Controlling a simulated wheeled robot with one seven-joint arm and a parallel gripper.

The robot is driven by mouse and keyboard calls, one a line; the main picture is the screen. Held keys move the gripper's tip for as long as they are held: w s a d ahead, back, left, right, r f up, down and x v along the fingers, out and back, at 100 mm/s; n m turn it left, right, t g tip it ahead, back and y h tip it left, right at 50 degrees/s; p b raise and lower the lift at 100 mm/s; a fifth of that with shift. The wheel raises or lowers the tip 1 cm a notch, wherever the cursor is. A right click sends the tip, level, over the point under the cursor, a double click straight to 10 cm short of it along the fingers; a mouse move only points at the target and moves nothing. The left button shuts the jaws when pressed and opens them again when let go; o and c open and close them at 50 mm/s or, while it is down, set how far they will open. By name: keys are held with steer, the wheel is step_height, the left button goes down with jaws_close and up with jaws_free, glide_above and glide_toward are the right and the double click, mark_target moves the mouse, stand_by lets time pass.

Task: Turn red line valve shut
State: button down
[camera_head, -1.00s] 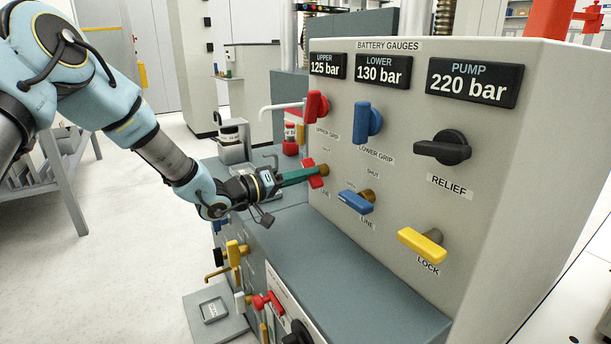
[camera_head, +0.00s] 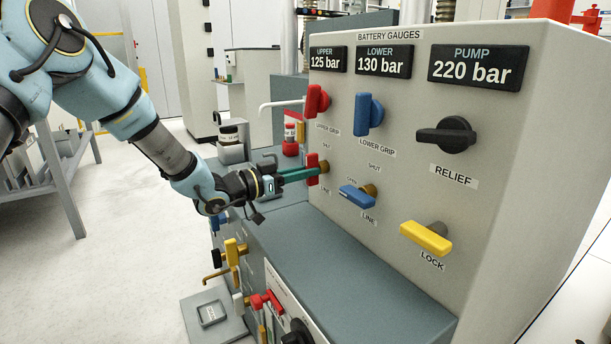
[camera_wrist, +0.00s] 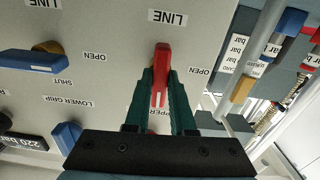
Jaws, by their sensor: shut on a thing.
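The red line valve (camera_head: 313,164) is on the panel, below the red upper-grip lever (camera_head: 317,101). Its red handle stands close to upright, under the SHUT label and above the LINE label. My gripper (camera_head: 309,172) reaches it from the left, its green fingers closed on the handle. In the wrist view the red handle (camera_wrist: 161,62) sits between the two green fingers (camera_wrist: 160,92), which touch or nearly touch it on both sides. The fingers partly hide the handle in the head view.
The blue line valve (camera_head: 357,197) is close by on the right, its handle lying crosswise. A blue lower-grip lever (camera_head: 367,114), a black relief knob (camera_head: 447,135) and a yellow lock lever (camera_head: 426,237) are further right. The grey ledge (camera_head: 340,265) below is clear.

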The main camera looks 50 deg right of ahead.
steer(key=shift+m, duration=0.3)
stand_by(0.4)
steer(key=c, duration=0.8)
jaws_free()
steer(key=shift+o, duration=0.2)
steer(key=p+v, duration=0.1)
steer(key=v, duration=1)
steer(key=shift+w+d, duration=0.1)
steer(key=shift+w, duration=0.05)
